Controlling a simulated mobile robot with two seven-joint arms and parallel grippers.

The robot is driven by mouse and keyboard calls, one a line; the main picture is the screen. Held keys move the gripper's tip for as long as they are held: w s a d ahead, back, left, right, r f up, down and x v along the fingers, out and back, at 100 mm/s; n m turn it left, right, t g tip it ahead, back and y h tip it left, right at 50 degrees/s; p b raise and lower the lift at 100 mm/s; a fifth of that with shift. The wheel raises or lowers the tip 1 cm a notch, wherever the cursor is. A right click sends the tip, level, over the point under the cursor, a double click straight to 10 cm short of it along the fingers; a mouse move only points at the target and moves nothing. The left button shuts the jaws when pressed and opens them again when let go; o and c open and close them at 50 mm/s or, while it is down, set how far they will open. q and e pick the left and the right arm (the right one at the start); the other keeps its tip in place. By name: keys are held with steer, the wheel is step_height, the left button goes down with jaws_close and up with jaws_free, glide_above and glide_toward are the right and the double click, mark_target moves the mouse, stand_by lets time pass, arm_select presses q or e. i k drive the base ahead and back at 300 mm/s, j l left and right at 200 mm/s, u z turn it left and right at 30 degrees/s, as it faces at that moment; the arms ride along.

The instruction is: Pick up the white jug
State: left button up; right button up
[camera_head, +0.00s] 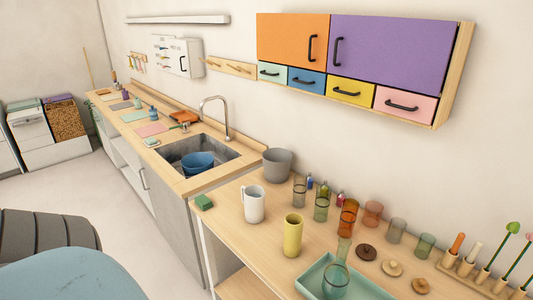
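The white jug (254,204) stands upright on the near wooden counter, close to its left edge, with its handle facing left. It appears uncovered, with nothing gripping it. Neither of my grippers shows in the head view.
A green sponge (204,202) lies left of the jug. A yellow cup (292,235) stands to its front right and a grey bucket (278,165) behind it. Several glasses and small bottles stand farther right, near a teal tray (312,279). A sink (184,151) holds a blue bowl (198,161).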

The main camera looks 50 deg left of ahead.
mark_target(251, 202)
steer(key=u, duration=0.4)
steer(key=k+u, duration=0.1)
steer(key=u, duration=0.25)
steer(key=j+u, duration=0.1)
steer(key=u, duration=0.3)
steer(key=k+u, duration=0.1)
steer(key=u, duration=0.3)
